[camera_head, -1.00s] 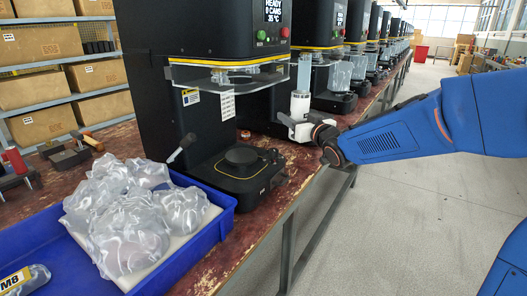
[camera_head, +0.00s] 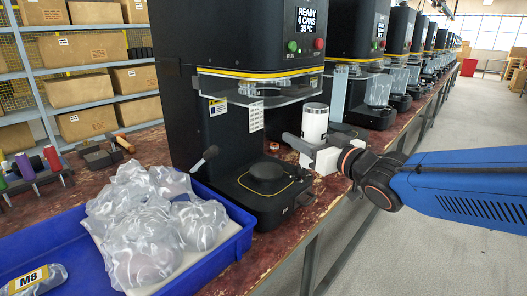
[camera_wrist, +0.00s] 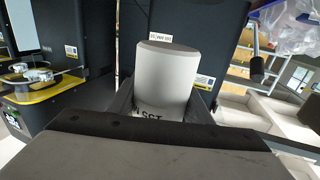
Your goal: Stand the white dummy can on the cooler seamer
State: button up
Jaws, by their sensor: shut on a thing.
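The white dummy can (camera_head: 314,124) is upright in my gripper (camera_head: 312,148), held at its lower part. In the wrist view the can (camera_wrist: 165,78) fills the middle, its lower lettering partly hidden by my gripper. The nearest black seamer (camera_head: 238,50) has a display reading READY, 0 CANS, 35 °C. Its round lower plate (camera_head: 267,174) is bare, below a clear guard. The can is to the right of this plate and higher in the picture. A second black seamer (camera_head: 357,30) stands behind; its display is too small to read surely.
A blue tray (camera_head: 225,252) with clear bagged goods stands left of the nearest seamer. A lever (camera_head: 205,158) sticks out at that seamer's left. Open floor lies to the right.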

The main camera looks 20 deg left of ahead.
jog(key=w+a, duration=0.3)
jog(key=a, duration=0.4)
jog(key=w+a, duration=0.3)
jog(key=a, duration=0.4)
jog(key=shift+s+d+f, duration=0.1)
jog(key=shift+d+f, duration=0.05)
jog(key=shift+f, duration=1.5)
jog(key=shift+s+d+f, duration=0.1)
jog(key=shift+f, duration=1.5)
jog(key=shift+a+f, duration=0.15)
jog(key=shift+f, duration=0.1)
jog(key=shift+f, duration=0.1)
jog(key=o, duration=1.2)
